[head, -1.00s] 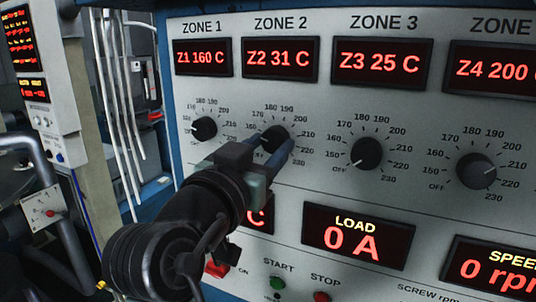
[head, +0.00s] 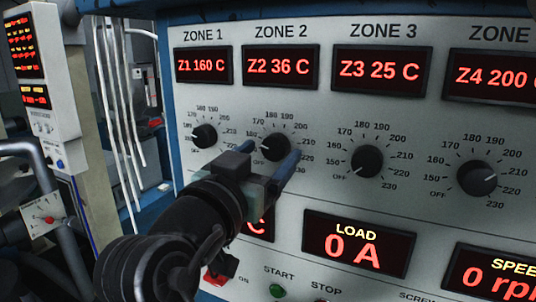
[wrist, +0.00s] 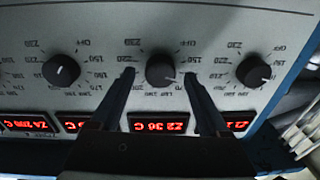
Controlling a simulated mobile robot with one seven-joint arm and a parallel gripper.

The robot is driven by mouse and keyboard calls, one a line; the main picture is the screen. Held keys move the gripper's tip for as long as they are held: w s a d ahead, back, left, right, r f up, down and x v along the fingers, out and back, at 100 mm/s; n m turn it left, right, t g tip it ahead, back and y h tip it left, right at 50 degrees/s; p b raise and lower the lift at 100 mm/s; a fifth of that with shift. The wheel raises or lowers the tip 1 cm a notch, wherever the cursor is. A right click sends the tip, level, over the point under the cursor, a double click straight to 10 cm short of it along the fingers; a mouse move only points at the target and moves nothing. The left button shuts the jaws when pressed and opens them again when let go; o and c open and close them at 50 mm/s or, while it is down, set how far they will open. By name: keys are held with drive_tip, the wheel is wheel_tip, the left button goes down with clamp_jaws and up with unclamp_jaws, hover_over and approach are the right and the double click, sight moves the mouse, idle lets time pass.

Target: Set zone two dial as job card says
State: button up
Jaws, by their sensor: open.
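The zone 2 dial (head: 274,147) is a round black knob on the pale panel, under the zone 2 display (head: 281,67), which reads Z2 36 C. My gripper (head: 272,151) is open, with one finger on each side in front of the dial. In the wrist view, upside down, the dial (wrist: 161,70) sits between the fingertips (wrist: 159,74), with a gap on both sides. The job card cannot be made out.
The zone 1 dial (head: 204,136) is close on the left, the zone 3 dial (head: 367,161) further right. Below are the load display (head: 358,240), reading 0 A, and the green start button (head: 277,290). White hoses (head: 120,100) hang left of the panel.

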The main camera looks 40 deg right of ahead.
drive_tip(key=b+v, duration=0.1)
drive_tip(key=v, duration=1.1)
drive_tip(key=shift+a+b, duration=0.2)
drive_tip(key=shift+b, duration=0.15)
